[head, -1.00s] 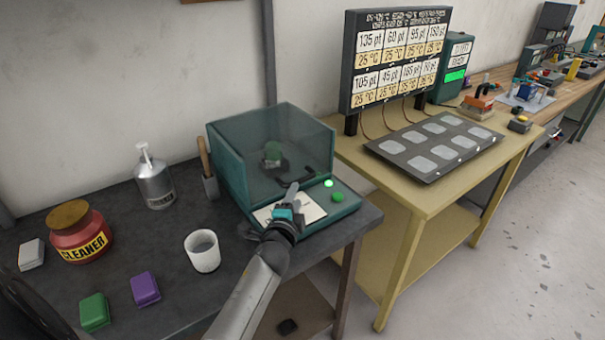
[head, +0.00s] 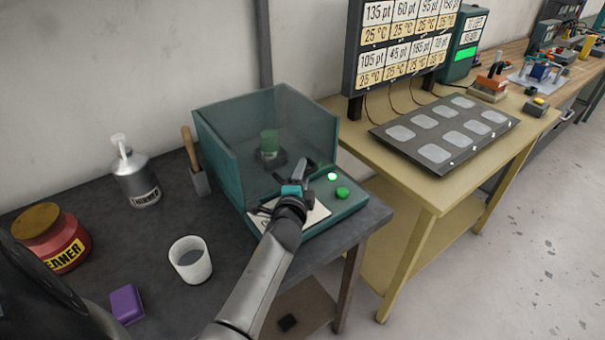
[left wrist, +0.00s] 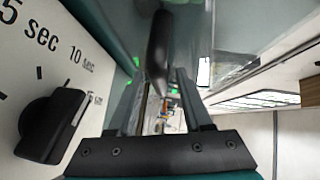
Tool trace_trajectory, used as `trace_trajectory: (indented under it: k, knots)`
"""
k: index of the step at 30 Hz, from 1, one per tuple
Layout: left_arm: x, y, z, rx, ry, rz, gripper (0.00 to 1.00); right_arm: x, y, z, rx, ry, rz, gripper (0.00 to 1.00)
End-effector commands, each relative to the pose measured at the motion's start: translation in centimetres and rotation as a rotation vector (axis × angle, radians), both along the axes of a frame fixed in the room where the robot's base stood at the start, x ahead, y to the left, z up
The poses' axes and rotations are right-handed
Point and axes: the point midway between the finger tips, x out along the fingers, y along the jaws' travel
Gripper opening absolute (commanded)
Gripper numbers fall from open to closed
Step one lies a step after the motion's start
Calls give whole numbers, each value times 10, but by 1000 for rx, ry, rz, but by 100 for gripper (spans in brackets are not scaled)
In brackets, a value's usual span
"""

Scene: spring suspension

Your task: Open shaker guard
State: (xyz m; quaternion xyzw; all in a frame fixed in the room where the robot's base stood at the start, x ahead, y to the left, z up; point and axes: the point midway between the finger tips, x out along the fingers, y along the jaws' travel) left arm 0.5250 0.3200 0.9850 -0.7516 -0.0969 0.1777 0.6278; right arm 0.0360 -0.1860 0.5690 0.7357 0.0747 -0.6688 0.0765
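The shaker (head: 228,180) is a teal box with a see-through guard (head: 305,120) standing over its base. A green item (head: 269,143) shows through the guard on a dark holder. My left gripper (head: 300,178) is at the front of the guard, above the white dial panel (head: 312,214). In the left wrist view the dark guard handle (left wrist: 159,50) stands between the two fingertips (left wrist: 158,85). The fingers look apart, with a gap around the handle, and I cannot tell if either touches it. My right gripper is not in view.
A white cup (head: 190,262), a thinner can (head: 135,175), a red cleaner jar (head: 58,245) and a purple block (head: 126,304) stand left of the shaker. A yellow table (head: 440,190) with a grey plate (head: 400,150) is at right.

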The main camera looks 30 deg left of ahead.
Motion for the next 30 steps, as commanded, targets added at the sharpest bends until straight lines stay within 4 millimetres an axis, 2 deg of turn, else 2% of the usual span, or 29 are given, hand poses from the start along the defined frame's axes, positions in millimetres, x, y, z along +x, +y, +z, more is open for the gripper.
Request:
trace_trajectory:
  k: [2,14,30]
  knots:
    - [0,0,0,0,0,0,44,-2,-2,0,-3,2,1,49]
    - [0,0,0,-1,0,0,0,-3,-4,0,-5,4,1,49]
    - [0,0,0,-1,0,0,0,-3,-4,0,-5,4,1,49]
